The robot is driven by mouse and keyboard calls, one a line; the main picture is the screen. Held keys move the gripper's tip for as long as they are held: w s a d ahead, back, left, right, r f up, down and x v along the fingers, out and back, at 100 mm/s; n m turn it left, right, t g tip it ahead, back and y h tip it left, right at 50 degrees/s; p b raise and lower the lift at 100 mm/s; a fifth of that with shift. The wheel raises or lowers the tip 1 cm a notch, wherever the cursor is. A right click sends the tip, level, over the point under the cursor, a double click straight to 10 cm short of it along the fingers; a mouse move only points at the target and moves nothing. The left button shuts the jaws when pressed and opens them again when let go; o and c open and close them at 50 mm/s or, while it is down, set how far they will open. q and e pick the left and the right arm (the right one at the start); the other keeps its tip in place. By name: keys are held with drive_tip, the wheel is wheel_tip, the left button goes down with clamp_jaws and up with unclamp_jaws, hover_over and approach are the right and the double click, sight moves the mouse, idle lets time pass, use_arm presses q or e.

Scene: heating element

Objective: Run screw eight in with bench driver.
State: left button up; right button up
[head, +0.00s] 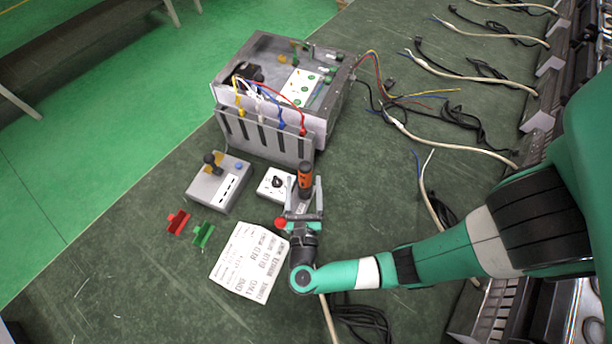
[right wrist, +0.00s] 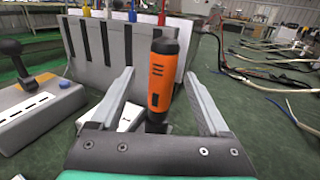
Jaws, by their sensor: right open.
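An orange and black bench driver (head: 305,176) stands upright on the bench in front of the grey slotted panel. In the right wrist view the driver (right wrist: 162,75) rises between the two fingers. My right gripper (head: 303,190) is open, with one finger on each side of the driver and a visible gap to each. The driver's lower end is hidden behind the gripper body in the wrist view. The heating element unit (head: 340,82) is a grey open box behind it, with several coloured leads. I cannot make out screw eight. My left gripper is not in view.
A grey joystick box (head: 230,190) and a white box with a black knob (head: 272,184) stand left of the driver. Red (head: 178,221) and green (head: 203,233) clips and a printed sheet (head: 250,262) lie nearer. Cables (head: 450,143) run along the right side.

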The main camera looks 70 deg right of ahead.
sight(305, 164)
drive_tip(key=shift+x, duration=1)
drive_tip(key=x, duration=0.1)
drive_tip(key=b+x, duration=0.1)
drive_tip(key=x, duration=0.2)
drive_tip(key=shift+s+d+f, duration=0.2)
drive_tip(key=shift+d, duration=0.2)
drive_tip(key=shift+w+d, duration=0.15)
drive_tip(key=shift+d, duration=0.05)
clamp_jaws()
drive_tip(key=shift+r, duration=0.1)
